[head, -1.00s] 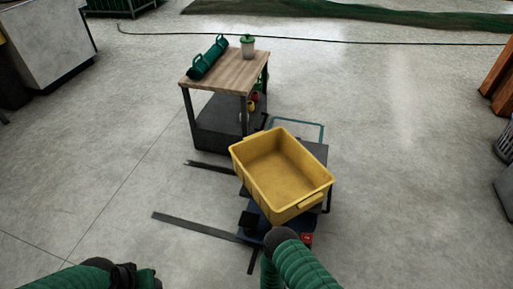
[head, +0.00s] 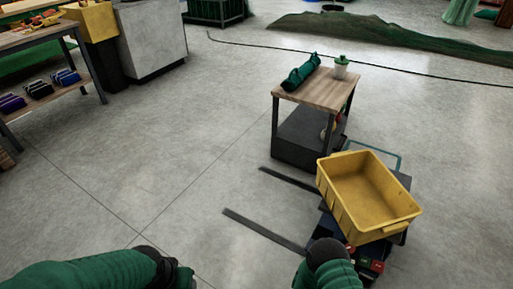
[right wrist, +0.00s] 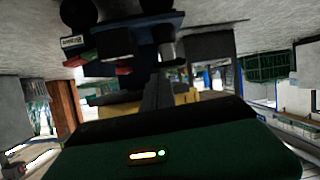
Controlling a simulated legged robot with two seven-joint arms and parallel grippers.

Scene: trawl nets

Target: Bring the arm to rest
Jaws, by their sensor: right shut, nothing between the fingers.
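My right arm (head: 328,268) shows at the bottom of the head view as a green sleeve with a dark joint, in front of the yellow crate. Its gripper is not visible there. In the right wrist view my right gripper (right wrist: 158,92) shows as dark fingers close together, shut and empty, above a green housing with a lit strip. My left arm (head: 85,275) comes in from the lower left of the head view, bent at a dark joint. The left gripper is out of view.
An empty yellow crate (head: 352,198) sits tilted in the picture on a dark forked cart (head: 383,250). Behind it stands a wood-topped table (head: 307,90) with a green roll (head: 301,71) and a lidded cup (head: 341,68). Open floor (head: 180,150) lies left. A cable crosses the back.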

